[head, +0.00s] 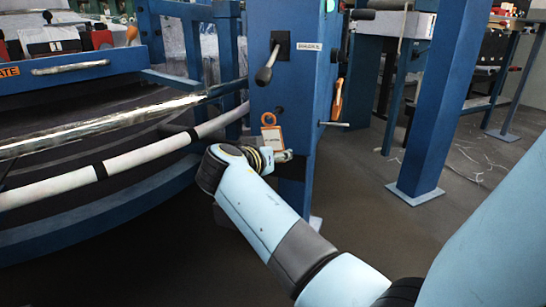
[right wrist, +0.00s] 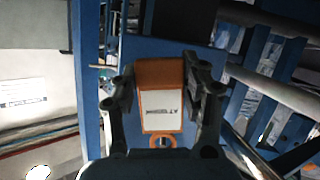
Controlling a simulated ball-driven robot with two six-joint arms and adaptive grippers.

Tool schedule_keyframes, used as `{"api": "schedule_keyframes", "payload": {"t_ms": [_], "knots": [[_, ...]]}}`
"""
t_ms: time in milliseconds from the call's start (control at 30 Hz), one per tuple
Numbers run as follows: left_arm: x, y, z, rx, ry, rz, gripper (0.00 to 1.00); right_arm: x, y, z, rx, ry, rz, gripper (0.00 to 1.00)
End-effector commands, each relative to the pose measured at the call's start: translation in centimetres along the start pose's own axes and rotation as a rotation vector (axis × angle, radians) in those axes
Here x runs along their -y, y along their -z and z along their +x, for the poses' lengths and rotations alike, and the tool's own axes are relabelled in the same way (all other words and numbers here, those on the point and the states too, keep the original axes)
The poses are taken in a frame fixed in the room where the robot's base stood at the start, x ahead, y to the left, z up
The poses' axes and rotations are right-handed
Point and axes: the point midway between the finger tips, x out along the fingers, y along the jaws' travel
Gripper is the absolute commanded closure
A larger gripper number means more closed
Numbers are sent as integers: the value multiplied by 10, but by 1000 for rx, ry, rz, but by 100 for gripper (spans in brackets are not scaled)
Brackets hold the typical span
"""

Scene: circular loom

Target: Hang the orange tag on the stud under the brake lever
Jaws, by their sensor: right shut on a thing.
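The orange tag (head: 272,137), with a white label and a ring at its top, is upright in front of the blue post (head: 298,85). My right gripper (head: 278,155) is shut on its lower part. In the right wrist view the tag (right wrist: 161,108) sits between both fingers (right wrist: 160,84), its ring toward the bottom of the picture. The black brake lever (head: 267,66) is on the post above the tag. A small dark round spot, apparently the stud (head: 280,111), shows below the lever, just right of the ring. Whether the ring touches it I cannot tell. My left gripper is out of view.
An orange-handled tool (head: 338,98) hangs on the post's right side, above a protruding rod (head: 334,124). The loom's curved rails (head: 110,165) lie to the left. Another blue post (head: 440,100) stands at right, with open floor between.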

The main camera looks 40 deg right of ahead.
Motion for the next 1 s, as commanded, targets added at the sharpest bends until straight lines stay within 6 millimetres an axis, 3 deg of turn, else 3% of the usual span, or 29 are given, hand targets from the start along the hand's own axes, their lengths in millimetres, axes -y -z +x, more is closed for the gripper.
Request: {"api": "schedule_keyframes", "payload": {"t_ms": [1000], "knots": [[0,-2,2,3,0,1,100,0,2,8,5,4,2,94]]}}
